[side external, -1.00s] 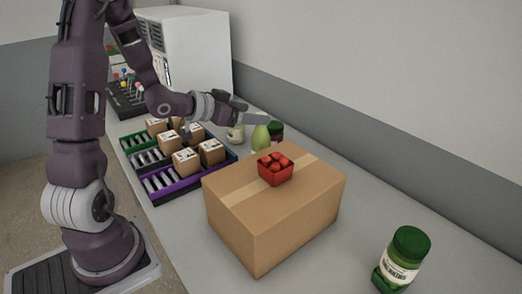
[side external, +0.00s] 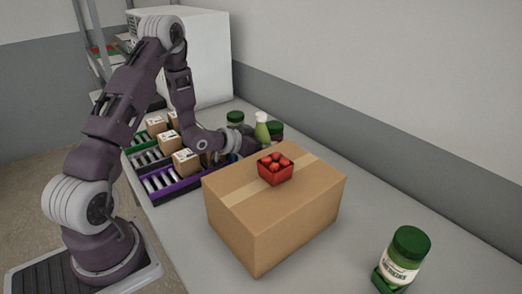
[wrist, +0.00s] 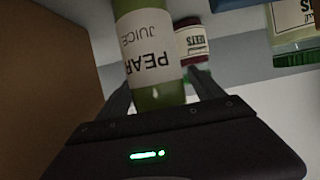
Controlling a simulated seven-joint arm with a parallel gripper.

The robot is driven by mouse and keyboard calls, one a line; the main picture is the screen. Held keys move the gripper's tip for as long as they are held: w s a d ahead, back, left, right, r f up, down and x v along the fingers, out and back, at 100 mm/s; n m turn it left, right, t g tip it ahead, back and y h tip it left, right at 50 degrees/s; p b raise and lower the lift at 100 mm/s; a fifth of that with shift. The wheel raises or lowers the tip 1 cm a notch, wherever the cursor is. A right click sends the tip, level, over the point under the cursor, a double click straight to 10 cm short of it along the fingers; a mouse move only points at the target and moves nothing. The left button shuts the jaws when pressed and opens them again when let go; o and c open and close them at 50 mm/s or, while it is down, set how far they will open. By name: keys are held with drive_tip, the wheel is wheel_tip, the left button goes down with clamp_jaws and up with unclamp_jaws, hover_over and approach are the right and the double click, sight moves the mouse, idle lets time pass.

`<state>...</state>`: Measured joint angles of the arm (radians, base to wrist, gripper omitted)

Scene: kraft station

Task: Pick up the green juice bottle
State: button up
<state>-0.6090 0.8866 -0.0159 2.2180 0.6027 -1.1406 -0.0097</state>
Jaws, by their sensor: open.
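The green juice bottle (wrist: 148,45), with a white label reading PEAR JUICE, stands between the two fingers of my gripper (wrist: 163,85) in the wrist view. The fingers are open, one on each side of it; I cannot tell whether either touches. In the side view the pale green bottle (side external: 262,128) shows its upper part behind the cardboard box. My gripper (side external: 243,146) is low beside it there, its fingertips partly hidden by the box.
A large cardboard box (side external: 265,225) carrying a red basket of tomatoes (side external: 275,168) stands close to my gripper. A dark red jar (wrist: 192,42) is right behind the bottle. Another green-lidded jar (side external: 235,118) stands nearby. Racks with small boxes (side external: 186,161) lie left. A green jar (side external: 403,258) stands front right.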

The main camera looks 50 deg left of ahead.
clamp_jaws()
